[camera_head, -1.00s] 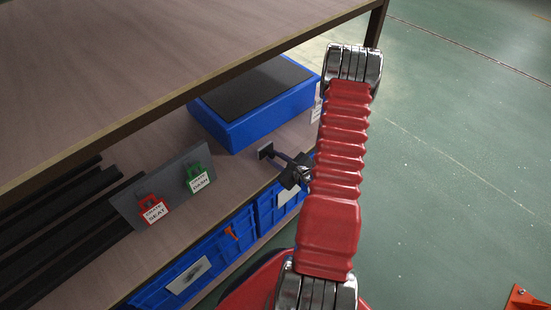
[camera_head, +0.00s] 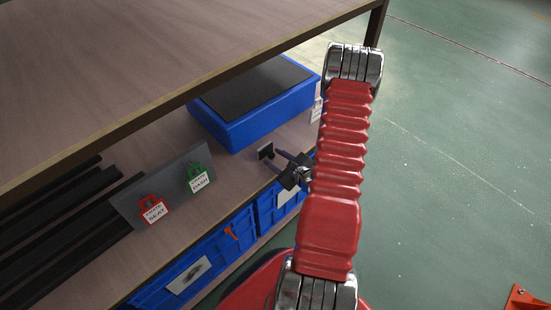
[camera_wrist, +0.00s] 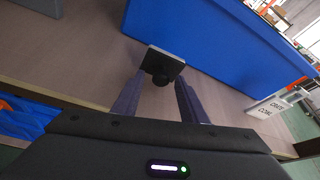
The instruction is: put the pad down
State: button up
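The pad (camera_head: 265,151) is a small dark square plate with a pale edge, at the lower shelf near its front edge. In the wrist view the pad (camera_wrist: 166,62) shows a round dark knob facing me, just past my fingertips.
A blue box with a dark top (camera_head: 225,130) stands behind the pad. A grey plate with red and green tags (camera_head: 165,185) and black bars (camera_head: 60,215) lie to the left. Blue bins (camera_head: 215,255) sit below. The upper shelf (camera_head: 150,60) overhangs this shelf.

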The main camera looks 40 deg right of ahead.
jog(key=d+v, duration=0.1)
jog(key=v, duration=1)
jog(key=shift+s+a+r, duration=0.2)
jog(key=shift+s+a, duration=0.15)
jog(key=shift+a, duration=0.1)
